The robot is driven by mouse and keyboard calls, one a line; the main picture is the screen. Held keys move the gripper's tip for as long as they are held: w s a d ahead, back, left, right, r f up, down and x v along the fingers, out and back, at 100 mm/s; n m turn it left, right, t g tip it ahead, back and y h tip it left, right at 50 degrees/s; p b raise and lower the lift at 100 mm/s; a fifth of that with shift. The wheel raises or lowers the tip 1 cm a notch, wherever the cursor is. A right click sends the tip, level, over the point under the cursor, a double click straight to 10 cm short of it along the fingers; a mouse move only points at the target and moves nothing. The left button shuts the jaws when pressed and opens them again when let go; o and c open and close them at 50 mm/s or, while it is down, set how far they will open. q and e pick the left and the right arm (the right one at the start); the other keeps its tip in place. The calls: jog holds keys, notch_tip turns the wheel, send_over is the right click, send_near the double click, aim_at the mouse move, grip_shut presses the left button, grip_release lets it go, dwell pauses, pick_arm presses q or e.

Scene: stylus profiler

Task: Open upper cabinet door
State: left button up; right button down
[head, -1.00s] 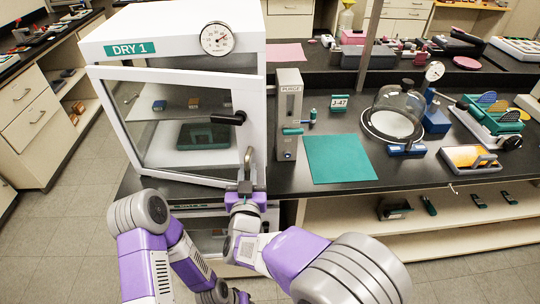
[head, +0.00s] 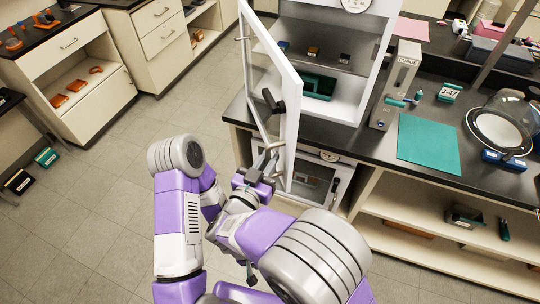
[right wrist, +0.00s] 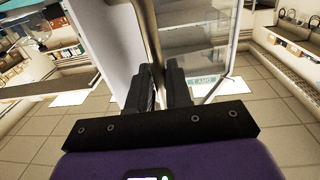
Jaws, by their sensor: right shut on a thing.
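The upper cabinet (head: 345,105) is a white box with shelves and small items inside. Its white-framed glass door (head: 293,125) stands swung out to the left of the opening, with a wide gap to the cabinet body. A black latch (head: 272,100) sits on the door. My right gripper (head: 262,172) is shut on the grey bar handle (head: 272,156) low on the door's free side. My left gripper (head: 248,272) shows only as a small dark part low down, largely hidden by my arms.
A lower cabinet (head: 320,175) sits under the upper one. To the right, the black bench holds a purge meter (head: 398,85), a teal mat (head: 428,143) and a glass bell jar (head: 500,122). The tiled floor (head: 110,200) to the left is clear.

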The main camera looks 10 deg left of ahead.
jog(key=shift+a+r, duration=0.15)
jog(key=shift+a, duration=0.25)
